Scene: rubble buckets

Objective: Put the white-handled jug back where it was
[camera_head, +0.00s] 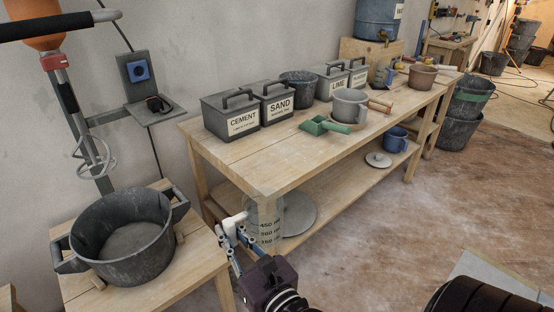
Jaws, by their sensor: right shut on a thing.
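The white-handled jug (265,228) is clear, with dark measuring marks on its side. It is upright in front of the near corner of the long wooden workbench (225,150), and the bench leg shows through it. Its white handle (233,219) is on its left side. My right gripper (236,240) reaches up from below and is shut on the handle. The jug's lower part is partly hidden by my gripper, so I cannot tell what is beneath it. My left gripper is not in view.
A large bucket (125,240) fills the left stand.

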